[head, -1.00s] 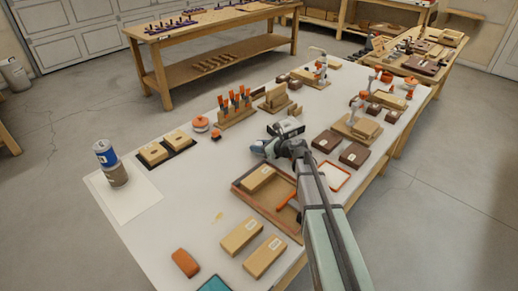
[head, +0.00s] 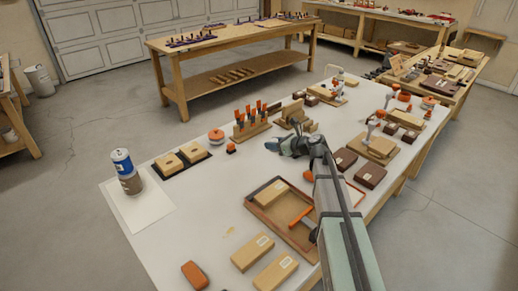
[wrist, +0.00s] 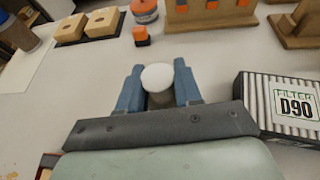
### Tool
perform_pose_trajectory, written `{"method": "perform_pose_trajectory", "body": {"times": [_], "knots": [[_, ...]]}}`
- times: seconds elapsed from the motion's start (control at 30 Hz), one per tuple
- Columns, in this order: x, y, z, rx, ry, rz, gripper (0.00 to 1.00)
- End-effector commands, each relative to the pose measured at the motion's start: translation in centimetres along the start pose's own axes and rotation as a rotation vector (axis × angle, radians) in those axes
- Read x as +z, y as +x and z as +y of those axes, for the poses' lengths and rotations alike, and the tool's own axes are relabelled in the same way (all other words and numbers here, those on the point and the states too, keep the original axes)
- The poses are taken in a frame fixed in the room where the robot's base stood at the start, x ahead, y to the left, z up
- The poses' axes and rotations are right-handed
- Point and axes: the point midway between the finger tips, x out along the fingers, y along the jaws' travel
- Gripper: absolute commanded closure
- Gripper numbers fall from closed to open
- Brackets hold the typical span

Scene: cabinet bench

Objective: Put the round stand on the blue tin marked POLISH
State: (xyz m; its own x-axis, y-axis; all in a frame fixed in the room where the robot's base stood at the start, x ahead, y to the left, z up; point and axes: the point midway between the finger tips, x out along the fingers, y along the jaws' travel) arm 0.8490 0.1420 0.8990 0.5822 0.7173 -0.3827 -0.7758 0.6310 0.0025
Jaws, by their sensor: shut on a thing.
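The blue tin (head: 121,158) stands upright on a brown-grey tin (head: 131,184) at the left end of the bench, on a white sheet. Its lettering is too small to read. My gripper (head: 274,147) is over the middle of the bench, well to the right of the tins. In the wrist view my gripper (wrist: 160,98) is shut on a round piece with a white top (wrist: 158,76) and a grey-brown side, which I take for the round stand. Its underside is hidden by my gripper. The held piece cannot be made out in the head view.
A FILTER D90 box (wrist: 284,106) is close to the right of my gripper. A clamp rack (head: 250,126), an orange-topped round tin (head: 216,136) and a small orange block (head: 231,148) stand beyond. A wooden tray (head: 262,214) lies nearer.

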Motion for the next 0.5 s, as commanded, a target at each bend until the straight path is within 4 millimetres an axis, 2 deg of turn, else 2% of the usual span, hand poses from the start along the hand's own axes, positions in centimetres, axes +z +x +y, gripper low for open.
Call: {"method": "perform_pose_trajectory", "body": {"times": [0.27, 0.37, 0.5], "knots": [[0.7, -0.1, 0.2, 0.004, -0.001, 0.0, 0.94], [1.0, 0.6, 1.1, 0.017, -0.007, 0.0, 0.94], [2.0, 2.5, 3.8, 0.056, -0.023, -0.001, 0.94]]}}
